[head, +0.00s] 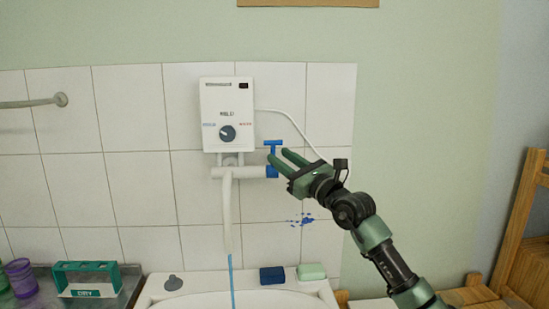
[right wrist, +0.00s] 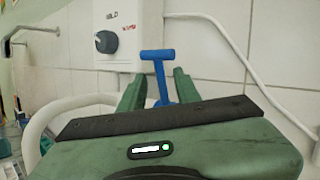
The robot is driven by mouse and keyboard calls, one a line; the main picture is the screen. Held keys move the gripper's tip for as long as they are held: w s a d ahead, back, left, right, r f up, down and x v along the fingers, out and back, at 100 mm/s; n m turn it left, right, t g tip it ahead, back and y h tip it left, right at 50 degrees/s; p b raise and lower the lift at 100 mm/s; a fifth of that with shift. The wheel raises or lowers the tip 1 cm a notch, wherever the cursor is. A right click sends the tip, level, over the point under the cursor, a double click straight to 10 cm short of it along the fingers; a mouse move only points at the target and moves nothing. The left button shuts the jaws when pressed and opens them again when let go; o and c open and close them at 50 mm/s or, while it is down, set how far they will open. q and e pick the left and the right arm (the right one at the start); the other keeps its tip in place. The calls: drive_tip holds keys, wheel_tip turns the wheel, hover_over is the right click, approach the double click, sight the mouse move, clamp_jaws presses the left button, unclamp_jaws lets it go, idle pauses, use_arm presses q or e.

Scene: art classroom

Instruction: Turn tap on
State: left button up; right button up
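The tap's blue T-shaped handle (head: 272,143) stands on the white pipe fitting (head: 240,172) below the white water heater (head: 227,115). A white spout (head: 227,210) hangs down from the fitting, and a thin blue stream (head: 230,272) runs below it into the sink. My right gripper (head: 278,154) is at the handle, fingers pointing up-left. In the right wrist view, the blue handle (right wrist: 158,72) rises between the two green fingers, which are apart with gaps on both sides. The handle's base is hidden behind the gripper body. My left gripper is not in view.
The white sink (head: 200,300) is below, with a dark blue block (head: 272,275) and a pale green block (head: 311,271) on its rim. A teal box (head: 87,278) and purple cup (head: 20,278) stand at left. A white cable (head: 300,128) hangs beside the heater.

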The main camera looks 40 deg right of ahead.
drive_tip(key=v, duration=0.3)
drive_tip(key=shift+s+f+b, duration=0.1)
drive_tip(key=shift+s+b, duration=0.2)
drive_tip(key=shift+b, duration=0.1)
